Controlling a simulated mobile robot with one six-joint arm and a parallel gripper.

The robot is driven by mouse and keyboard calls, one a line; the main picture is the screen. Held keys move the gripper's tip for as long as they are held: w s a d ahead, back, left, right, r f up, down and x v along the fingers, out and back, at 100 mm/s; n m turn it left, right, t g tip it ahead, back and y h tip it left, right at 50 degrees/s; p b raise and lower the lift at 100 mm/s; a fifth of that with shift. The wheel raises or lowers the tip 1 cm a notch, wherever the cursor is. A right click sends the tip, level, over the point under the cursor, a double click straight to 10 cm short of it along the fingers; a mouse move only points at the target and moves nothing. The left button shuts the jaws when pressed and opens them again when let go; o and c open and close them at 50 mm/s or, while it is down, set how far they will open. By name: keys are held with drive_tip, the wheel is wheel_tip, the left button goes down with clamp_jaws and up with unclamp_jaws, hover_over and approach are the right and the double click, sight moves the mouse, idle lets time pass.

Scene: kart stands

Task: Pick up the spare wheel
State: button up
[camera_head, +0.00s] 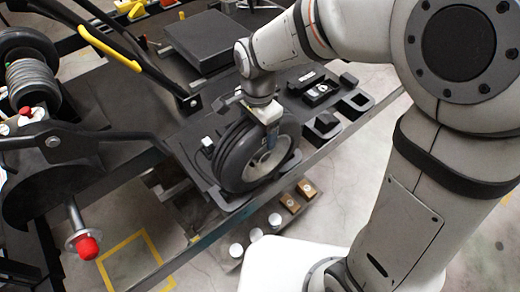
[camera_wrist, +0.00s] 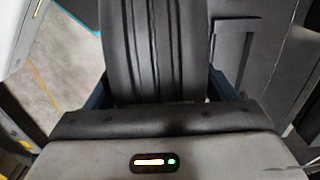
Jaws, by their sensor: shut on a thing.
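The spare wheel (camera_head: 234,160) is a black grooved tyre with a light rim. It stands upright in a dark tray (camera_head: 213,192) on the kart stand. My gripper (camera_head: 268,130) comes down on it from above and is shut on the tyre. In the wrist view the tyre tread (camera_wrist: 156,50) fills the middle, between the two dark blue fingers of my gripper (camera_wrist: 160,92). The fingertips are hidden. I cannot tell whether the wheel still touches the tray.
Small black parts (camera_head: 318,90) lie in the tray right of the wheel. A black box (camera_head: 208,40) sits behind. A kart axle with a red cap (camera_head: 88,247) juts out at the left. Below, a lower shelf holds white and brown items (camera_head: 291,203).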

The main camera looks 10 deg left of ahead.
drive_tip(key=c, duration=0.4)
drive_tip(key=shift+r, duration=0.1)
drive_tip(key=shift+c, duration=0.7)
drive_tip(key=shift+r, duration=0.1)
